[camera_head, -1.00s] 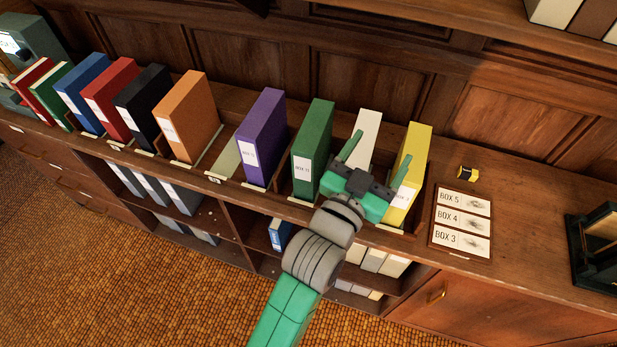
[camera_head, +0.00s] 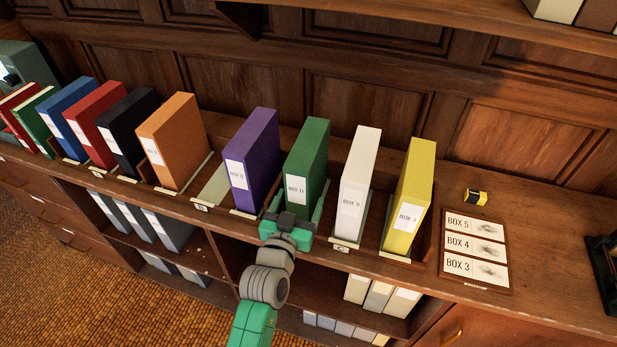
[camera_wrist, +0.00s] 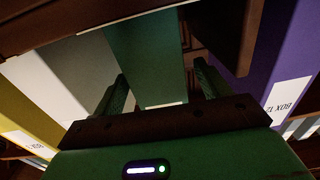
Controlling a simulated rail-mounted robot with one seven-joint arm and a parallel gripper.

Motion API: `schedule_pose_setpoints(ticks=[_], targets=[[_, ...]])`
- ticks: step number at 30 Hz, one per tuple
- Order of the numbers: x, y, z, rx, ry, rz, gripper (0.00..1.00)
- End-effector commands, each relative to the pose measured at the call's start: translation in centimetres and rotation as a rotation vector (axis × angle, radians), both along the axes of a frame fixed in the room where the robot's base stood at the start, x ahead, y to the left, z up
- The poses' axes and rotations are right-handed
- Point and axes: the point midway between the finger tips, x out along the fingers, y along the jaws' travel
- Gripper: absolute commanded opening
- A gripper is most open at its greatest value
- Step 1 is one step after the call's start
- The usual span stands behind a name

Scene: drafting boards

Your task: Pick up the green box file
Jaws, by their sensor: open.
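The green box file (camera_head: 308,155), labelled BOX 11, stands upright on the counter between a purple and a white file. My gripper (camera_head: 297,203) is open at its lower front, one finger toward each side. In the wrist view the green box file (camera_wrist: 150,50) shows between the two fingers of my gripper (camera_wrist: 160,72). I cannot tell whether the fingers touch it. A second, smaller-looking green file (camera_head: 36,118) stands far left beside a red one.
The purple file (camera_head: 255,150) and white file (camera_head: 360,165) stand close on either side. A yellow file (camera_head: 412,190) is further right. An empty slot (camera_head: 213,187) lies left of the purple file. A label board (camera_head: 476,248) and a small yellow-black object (camera_head: 476,197) lie at right.

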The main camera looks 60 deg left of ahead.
Motion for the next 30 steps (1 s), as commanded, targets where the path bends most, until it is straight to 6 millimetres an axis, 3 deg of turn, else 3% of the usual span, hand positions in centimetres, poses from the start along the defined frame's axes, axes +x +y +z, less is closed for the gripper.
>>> schedule_pose_setpoints(ticks=[4,12,23,30], targets=[[1.6,1.7,-0.1,0.001,-0.001,0.000,0.75],[1.9,2.0,-0.1,0.001,0.000,-0.001,0.75],[1.9,1.9,-0.1,0.001,0.000,-0.001,0.05],[1.9,2.0,0.2,0.004,-0.004,0.000,0.02]])
